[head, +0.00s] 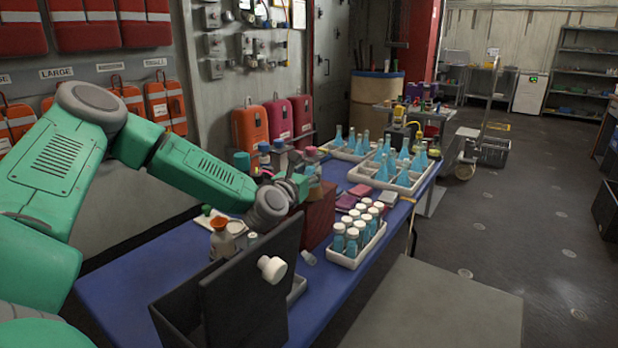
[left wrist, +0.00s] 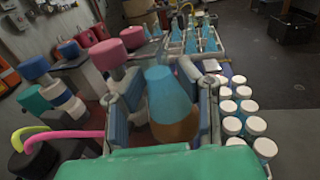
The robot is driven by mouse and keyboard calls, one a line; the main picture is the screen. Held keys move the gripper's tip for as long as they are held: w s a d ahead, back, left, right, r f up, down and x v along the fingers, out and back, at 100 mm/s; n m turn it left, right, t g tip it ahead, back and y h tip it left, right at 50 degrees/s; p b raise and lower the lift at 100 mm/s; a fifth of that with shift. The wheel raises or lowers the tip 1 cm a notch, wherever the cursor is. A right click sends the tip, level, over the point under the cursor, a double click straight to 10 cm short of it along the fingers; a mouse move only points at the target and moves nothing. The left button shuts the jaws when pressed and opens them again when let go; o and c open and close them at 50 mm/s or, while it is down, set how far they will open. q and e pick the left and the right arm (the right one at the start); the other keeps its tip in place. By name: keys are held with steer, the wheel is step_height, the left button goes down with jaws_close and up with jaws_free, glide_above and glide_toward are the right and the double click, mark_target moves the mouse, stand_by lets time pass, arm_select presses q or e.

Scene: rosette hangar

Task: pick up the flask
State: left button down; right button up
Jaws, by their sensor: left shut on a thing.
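My left gripper (head: 292,186) is over the blue table, beside a dark red box (head: 320,213). In the left wrist view the left gripper (left wrist: 168,98) is shut on a conical flask (left wrist: 164,88) with blue contents. The flask stands between the two fingers, its neck pointing away from the camera. Its lower part looks brownish, and I cannot tell whether it is clear of the surface below. My right gripper is not in view.
Racks of blue flasks (head: 398,172) stand farther back on the table (head: 135,290). A white tray (head: 345,262) of white-capped bottles is to the right of the gripper. A dark open crate (head: 250,300) stands in front. Coloured-capped containers are close to the gripper's left.

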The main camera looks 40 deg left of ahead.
arm_select(q)
step_height(320, 180, up, 28)
steer(key=p, duration=0.8)
stand_by(0.5)
steer(key=shift+f, duration=0.1)
stand_by(0.4)
